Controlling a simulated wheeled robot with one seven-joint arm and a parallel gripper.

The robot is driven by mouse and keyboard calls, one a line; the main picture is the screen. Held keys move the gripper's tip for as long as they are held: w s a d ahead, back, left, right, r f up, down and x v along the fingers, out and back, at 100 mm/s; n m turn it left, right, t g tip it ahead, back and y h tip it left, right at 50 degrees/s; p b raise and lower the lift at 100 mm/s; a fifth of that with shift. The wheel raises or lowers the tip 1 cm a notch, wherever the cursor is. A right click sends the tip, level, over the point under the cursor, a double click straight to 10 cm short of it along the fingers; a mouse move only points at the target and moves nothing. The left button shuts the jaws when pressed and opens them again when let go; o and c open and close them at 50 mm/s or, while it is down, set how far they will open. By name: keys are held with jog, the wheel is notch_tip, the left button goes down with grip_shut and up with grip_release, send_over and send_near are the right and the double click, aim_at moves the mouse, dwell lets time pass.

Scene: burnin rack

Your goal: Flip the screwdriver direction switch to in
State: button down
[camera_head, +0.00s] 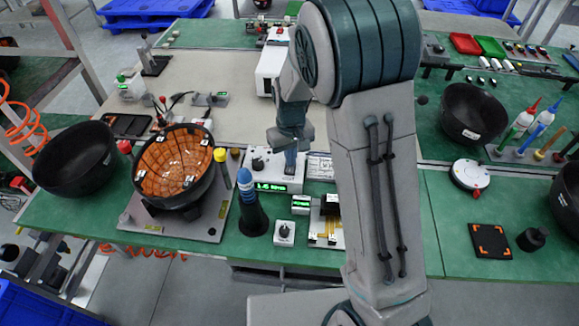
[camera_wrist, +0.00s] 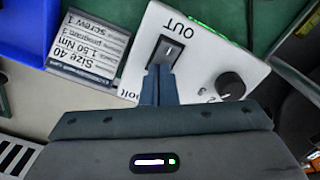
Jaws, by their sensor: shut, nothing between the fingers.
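The white screwdriver controller box (camera_head: 258,162) stands on the green bench with a lit green display reading about 1.5 Nm. In the wrist view the box (camera_wrist: 205,60) shows a black rocker switch (camera_wrist: 171,50), the word OUT beside it, and a round black knob (camera_wrist: 230,86). My gripper (camera_head: 291,160) is over the box. In the wrist view its shut, empty fingertips (camera_wrist: 160,70) are at the near end of the switch; I cannot tell whether they touch it. They partly cover the lettering there. The rocker's tilt is not clear.
A printed label (camera_wrist: 88,45) reading Size 40, 1.50 Nm lies beside the box. A blue-topped tool (camera_head: 247,185) stands upright in a black holder in front. A black bowl with an orange lining (camera_head: 175,165) stands to the left, and a small knob box (camera_head: 284,233) in front.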

jog(key=shift+r+p, duration=2.35)
jog(key=shift+r, duration=1.1)
jog(key=s+d+r+m+t, duration=0.1)
jog(key=s+d+r, duration=0.2)
jog(key=s, duration=0.4)
jog(key=s+d+r+m+t, duration=0.1)
jog(key=s+d+r, duration=0.2)
jog(key=s+r, duration=0.3)
jog(key=s+d+r+m+t, duration=0.1)
jog(key=s+d+r, duration=0.3)
jog(key=s, duration=0.4)
jog(key=shift+r+m, duration=0.4)
jog(key=shift+r, duration=0.3)
